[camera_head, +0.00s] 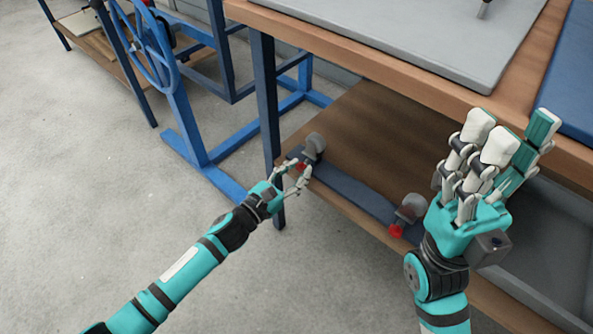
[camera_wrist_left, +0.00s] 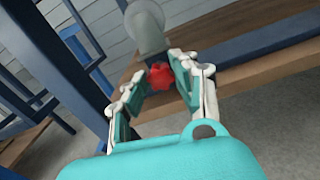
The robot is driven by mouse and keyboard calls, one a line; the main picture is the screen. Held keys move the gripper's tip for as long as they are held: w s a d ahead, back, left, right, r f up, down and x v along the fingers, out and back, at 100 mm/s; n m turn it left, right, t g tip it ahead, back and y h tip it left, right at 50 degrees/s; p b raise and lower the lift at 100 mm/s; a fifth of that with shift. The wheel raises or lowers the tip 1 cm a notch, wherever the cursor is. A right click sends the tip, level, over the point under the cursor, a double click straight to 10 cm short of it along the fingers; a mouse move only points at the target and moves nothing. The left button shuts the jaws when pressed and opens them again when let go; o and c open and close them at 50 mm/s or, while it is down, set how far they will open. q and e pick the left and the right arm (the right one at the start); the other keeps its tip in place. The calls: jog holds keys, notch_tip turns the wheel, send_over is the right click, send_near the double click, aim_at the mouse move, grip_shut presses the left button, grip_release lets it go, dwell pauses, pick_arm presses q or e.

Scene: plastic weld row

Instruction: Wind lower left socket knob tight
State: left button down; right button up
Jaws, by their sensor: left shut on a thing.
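The left socket (camera_head: 314,146) is a grey rounded fitting at the left end of a dark blue rail on the lower shelf. Its red star-shaped knob (camera_wrist_left: 160,76) faces my left gripper in the left wrist view. My left gripper (camera_head: 299,168) has its fingers around this knob, on both sides, and is shut on it. In the head view the fingers hide most of the knob. My right gripper (camera_head: 515,140) is raised at the right, in front of the bench, with its fingers apart and nothing between them.
A second grey socket (camera_head: 411,206) with a red knob (camera_head: 396,231) stands further right on the rail (camera_head: 355,191). The wooden bench top (camera_head: 400,77) overhangs the lower shelf (camera_head: 362,128). A dark blue table leg (camera_head: 264,95) stands close behind my left gripper. Open floor lies left.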

pick_arm(q)
jog(key=shift+n, duration=0.3)
jog(key=n+p, duration=0.1)
jog(key=n, duration=0.2)
jog(key=shift+p, duration=0.4)
jog(key=shift+a+n+p, duration=0.1)
jog(key=shift+n+p, duration=0.4)
jog(key=shift+n, duration=1.1)
jog(key=c, duration=1)
grip_release()
jog(key=shift+c, duration=0.2)
jog(key=v, duration=1.2)
